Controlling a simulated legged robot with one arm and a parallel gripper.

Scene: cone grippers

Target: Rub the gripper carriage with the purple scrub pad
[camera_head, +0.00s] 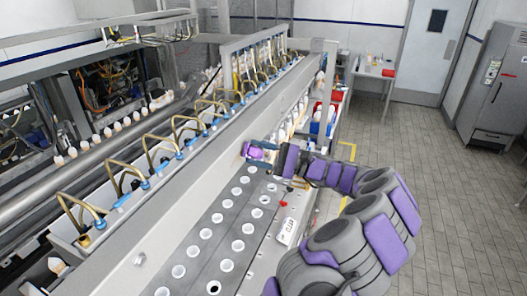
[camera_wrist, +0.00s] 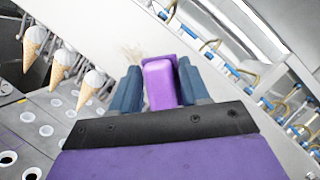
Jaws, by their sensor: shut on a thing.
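The purple scrub pad (camera_wrist: 160,82) is held between the two blue-grey fingers of my gripper (camera_wrist: 160,90) in the wrist view. In the head view the pad (camera_head: 254,153) shows at the tip of my gripper (camera_head: 262,150), close to the long light-grey face of the gripper carriage (camera_head: 190,210). I cannot tell whether the pad touches that face. The carriage carries a row of brass-coloured bent tubes with blue fittings along its top. In the wrist view the carriage (camera_wrist: 135,25) runs diagonally behind and right of the pad.
A grey plate with rows of white-rimmed holes (camera_head: 237,191) lies below my arm. Several ice cream cones (camera_wrist: 62,66) hang at the left of the wrist view. A white labelled box (camera_head: 287,231) sits beside the plate. Open tiled floor (camera_head: 430,200) lies to the right.

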